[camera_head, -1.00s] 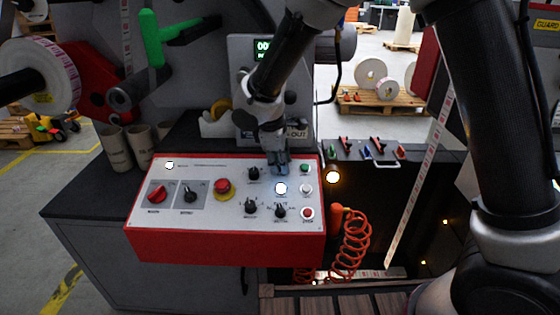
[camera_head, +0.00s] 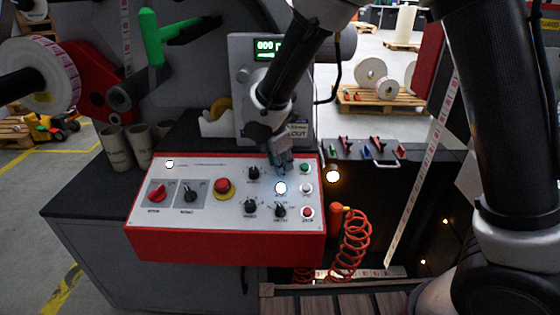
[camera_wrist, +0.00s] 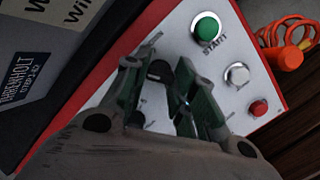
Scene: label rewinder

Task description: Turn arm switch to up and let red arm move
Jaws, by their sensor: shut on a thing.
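The control panel (camera_head: 180,222) is a red box with a pale sloped top. My gripper (camera_head: 281,166) points down at its upper right part. In the wrist view my gripper (camera_wrist: 166,100) has its two green-lined fingers on either side of a black knob (camera_wrist: 159,72), shut on it. The knob's label and exact pointing direction are hidden, and the head view hides it behind the fingers. A red arm (camera_head: 92,78) shows at the left of the machine, beside a label roll (camera_head: 70,85).
Close to my fingers are a green START button (camera_wrist: 206,28), a white button (camera_wrist: 237,74) and a red button (camera_wrist: 258,108). Other knobs (camera_head: 250,205), a red emergency stop (camera_head: 223,186) and a lit lamp (camera_head: 280,188) share the panel. An orange coiled hose (camera_head: 352,245) hangs at right.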

